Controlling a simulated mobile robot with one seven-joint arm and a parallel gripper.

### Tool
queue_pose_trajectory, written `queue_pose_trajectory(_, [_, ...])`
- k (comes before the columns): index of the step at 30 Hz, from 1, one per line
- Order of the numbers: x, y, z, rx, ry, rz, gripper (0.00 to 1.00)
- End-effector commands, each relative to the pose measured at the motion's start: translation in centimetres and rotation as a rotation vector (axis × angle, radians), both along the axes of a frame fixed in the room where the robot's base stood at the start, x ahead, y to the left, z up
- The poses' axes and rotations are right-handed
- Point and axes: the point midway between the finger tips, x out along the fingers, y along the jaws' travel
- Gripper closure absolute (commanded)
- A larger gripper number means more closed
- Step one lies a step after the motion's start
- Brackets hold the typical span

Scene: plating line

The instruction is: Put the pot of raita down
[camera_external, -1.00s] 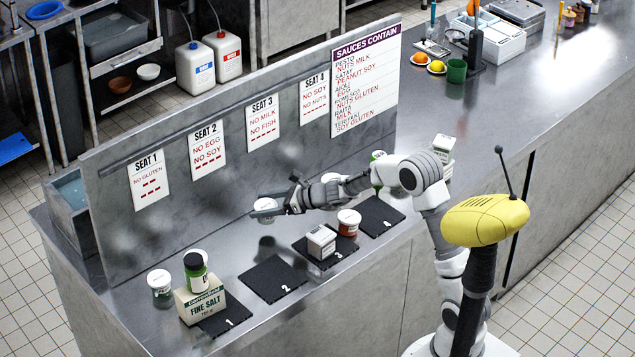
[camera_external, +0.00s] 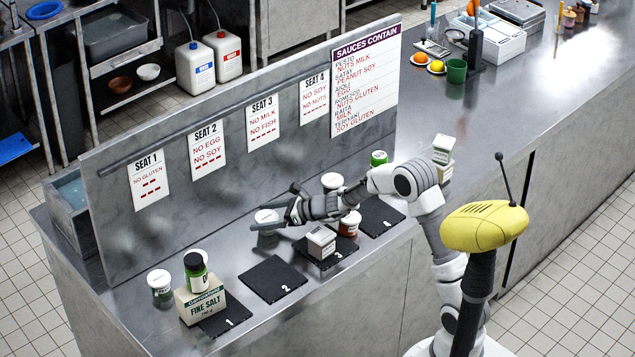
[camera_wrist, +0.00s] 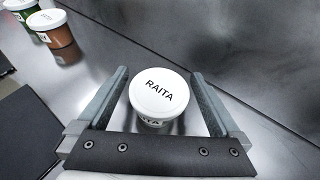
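The pot of raita (camera_external: 267,222), a small white pot, stands upright on the steel counter (camera_external: 222,262) behind mats 2 and 3, near the upright panel. In the wrist view its white lid reads RAITA (camera_wrist: 156,92). My gripper (camera_external: 283,212) is at the pot, with its fingers spread. In the wrist view my gripper (camera_wrist: 160,95) has one finger on each side of the pot, with a gap visible on both sides. The pot's lower part is partly hidden by the gripper.
Mat 2 (camera_external: 272,279) is bare. The panel (camera_external: 225,185) rises close behind the raita.

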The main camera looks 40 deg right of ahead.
Motion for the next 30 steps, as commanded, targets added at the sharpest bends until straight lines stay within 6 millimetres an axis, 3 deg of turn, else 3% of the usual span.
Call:
queue_pose_trajectory(5, [0.0,0.0,0.6,0.0,0.0,0.0,0.0])
queue_pose_trajectory(18, [-6.9,-4.7,3.9,0.0,-0.001,-0.003,0.0])
queue_pose_trajectory(24, [-8.8,-5.9,4.8,0.001,-0.001,-0.002,0.0])
queue_pose_trajectory(30, [-10.9,-4.7,6.4,-0.086,-0.045,0.094,0.0])
